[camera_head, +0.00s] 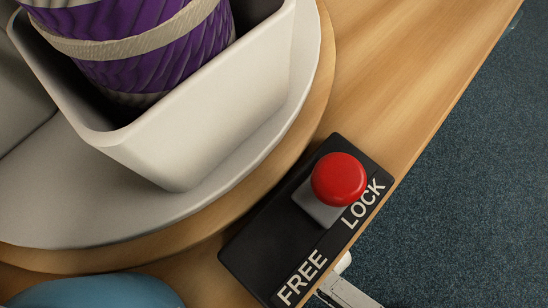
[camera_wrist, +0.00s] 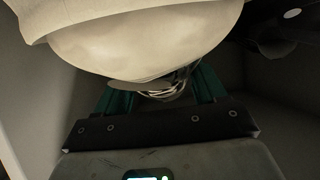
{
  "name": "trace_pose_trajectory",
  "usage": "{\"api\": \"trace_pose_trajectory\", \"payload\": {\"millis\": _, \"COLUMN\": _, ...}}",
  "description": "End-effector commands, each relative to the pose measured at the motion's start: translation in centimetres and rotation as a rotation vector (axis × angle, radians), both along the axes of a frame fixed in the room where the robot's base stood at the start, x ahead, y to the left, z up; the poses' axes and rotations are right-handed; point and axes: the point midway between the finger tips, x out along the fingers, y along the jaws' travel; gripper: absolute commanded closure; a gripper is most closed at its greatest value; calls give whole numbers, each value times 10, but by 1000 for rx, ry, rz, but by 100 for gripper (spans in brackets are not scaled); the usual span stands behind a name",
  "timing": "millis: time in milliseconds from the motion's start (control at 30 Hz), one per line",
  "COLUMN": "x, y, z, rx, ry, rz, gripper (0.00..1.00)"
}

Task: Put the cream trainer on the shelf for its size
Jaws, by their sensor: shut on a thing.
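In the wrist view, my gripper (camera_wrist: 163,93) has its two teal fingers on either side of the lower edge of a rounded cream thing, which looks like the cream trainer (camera_wrist: 140,40). My gripper is shut on it. The trainer fills the top of that view and runs out of frame, so its full shape and any size mark are hidden. A shiny silvery part shows between the fingers, too small to make out. Neither the trainer nor the gripper can be made out in the head view. No size-marked shelf can be made out in either view.
In the head view, a white bin (camera_head: 215,125) holding a purple and grey thing (camera_head: 150,55) stands on a round grey turntable (camera_head: 70,215). A red knob (camera_head: 339,180) sits at the LOCK end of a black plate (camera_head: 270,245). Pale walls (camera_wrist: 285,105) surround my gripper.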

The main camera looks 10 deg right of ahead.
Motion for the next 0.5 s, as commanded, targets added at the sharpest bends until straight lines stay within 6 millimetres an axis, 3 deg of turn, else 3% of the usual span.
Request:
{"api": "trace_pose_trajectory", "payload": {"millis": 33, "x": 13, "y": 8, "z": 0, "rx": 3, "ry": -6, "rz": -2, "gripper": 75}}
{"api": "trace_pose_trajectory", "payload": {"millis": 200, "x": 42, "y": 27, "z": 0, "rx": 2, "ry": -2, "rz": -3, "gripper": 75}}
{"api": "trace_pose_trajectory", "payload": {"millis": 500, "x": 56, "y": 38, "z": -6, "rx": 0, "ry": 0, "rz": 1, "gripper": 75}}
